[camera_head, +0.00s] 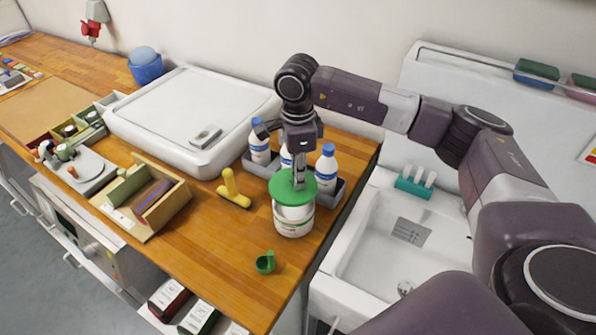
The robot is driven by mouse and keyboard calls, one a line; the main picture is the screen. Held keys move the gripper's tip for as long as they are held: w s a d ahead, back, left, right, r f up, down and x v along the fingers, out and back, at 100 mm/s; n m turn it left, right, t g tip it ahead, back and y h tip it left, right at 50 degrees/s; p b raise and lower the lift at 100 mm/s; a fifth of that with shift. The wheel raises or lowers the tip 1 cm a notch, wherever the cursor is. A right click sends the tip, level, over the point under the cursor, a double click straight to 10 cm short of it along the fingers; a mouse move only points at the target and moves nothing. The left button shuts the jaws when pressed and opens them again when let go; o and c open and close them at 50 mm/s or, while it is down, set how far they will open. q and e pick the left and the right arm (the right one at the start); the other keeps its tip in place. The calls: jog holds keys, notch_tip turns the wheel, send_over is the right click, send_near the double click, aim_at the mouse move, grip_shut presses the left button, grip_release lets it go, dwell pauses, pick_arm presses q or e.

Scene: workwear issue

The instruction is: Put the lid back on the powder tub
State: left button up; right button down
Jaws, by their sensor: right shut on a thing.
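The powder tub (294,220) is white with a printed label and stands upright near the front right edge of the wooden counter. The green lid (285,190) is at the tub's mouth and covers most of the opening. I cannot tell whether it touches the rim all round. My right gripper (299,181) points down from above and is shut on the lid; the exact grip is small and partly hidden. My left gripper is not in view.
A green scoop (265,262) and a yellow tool (233,188) lie close to the tub. White bottles with blue caps (326,167) stand in a grey tray behind it. A wooden box (160,198) is left; a sink (375,225) is right.

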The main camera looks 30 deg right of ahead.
notch_tip(320, 180, down, 4)
jog(key=shift+f+b, duration=0.25)
jog(key=shift+b, duration=0.9)
jog(key=shift+f+b, duration=0.5)
jog(key=shift+f, duration=0.1)
jog(key=shift+r+b, duration=0.1)
jog(key=shift+b, duration=0.3)
dwell(0.3)
jog(key=shift+f+b, duration=0.25)
jog(key=shift+b, duration=0.35)
dwell(0.7)
dwell(0.4)
jog(key=c, duration=1.8)
grip_release()
jog(key=shift+o, duration=0.4)
